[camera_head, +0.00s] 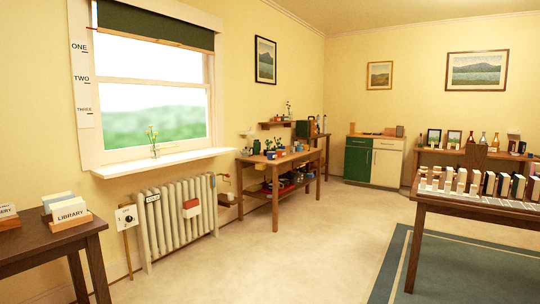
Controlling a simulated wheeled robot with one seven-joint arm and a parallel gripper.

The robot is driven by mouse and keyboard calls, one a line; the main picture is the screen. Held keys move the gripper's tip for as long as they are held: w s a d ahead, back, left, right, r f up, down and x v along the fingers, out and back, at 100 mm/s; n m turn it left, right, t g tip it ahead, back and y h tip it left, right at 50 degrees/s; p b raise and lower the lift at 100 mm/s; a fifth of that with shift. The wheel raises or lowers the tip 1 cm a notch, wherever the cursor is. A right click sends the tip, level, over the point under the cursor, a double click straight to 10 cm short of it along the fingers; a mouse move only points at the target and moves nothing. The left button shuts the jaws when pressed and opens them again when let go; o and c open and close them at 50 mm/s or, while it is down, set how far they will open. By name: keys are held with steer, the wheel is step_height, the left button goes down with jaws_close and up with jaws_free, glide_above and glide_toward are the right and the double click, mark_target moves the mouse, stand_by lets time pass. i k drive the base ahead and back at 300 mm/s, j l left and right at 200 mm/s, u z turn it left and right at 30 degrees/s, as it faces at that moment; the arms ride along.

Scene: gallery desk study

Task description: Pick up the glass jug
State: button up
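A small clear glass vessel (155,151) holding yellow flowers stands upright on the white windowsill (165,163) at the left. I cannot tell at this size whether it is the glass jug. Another small vessel with a stem (289,110) stands on the wall shelf further back, too small to make out. No glass jug shows clearly anywhere else. My gripper is not in view.
A radiator (178,220) stands below the window. A dark table (40,257) with card boxes is at the front left, a long table (470,206) at the right. A workbench (275,160) and cabinet (373,160) stand behind. The middle floor is clear.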

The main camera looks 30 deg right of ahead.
mark_target(299, 144)
steer(key=z, duration=1.1)
steer(key=i+z, duration=0.2)
steer(key=i, duration=5.95)
steer(key=i+l+u, duration=0.1)
steer(key=i+u, duration=0.15)
steer(key=i, duration=0.15)
steer(key=i+l+u, duration=0.15)
steer(key=i+u, duration=0.15)
steer(key=i+l+u, duration=0.25)
steer(key=i, duration=0.2)
steer(key=u, duration=0.2)
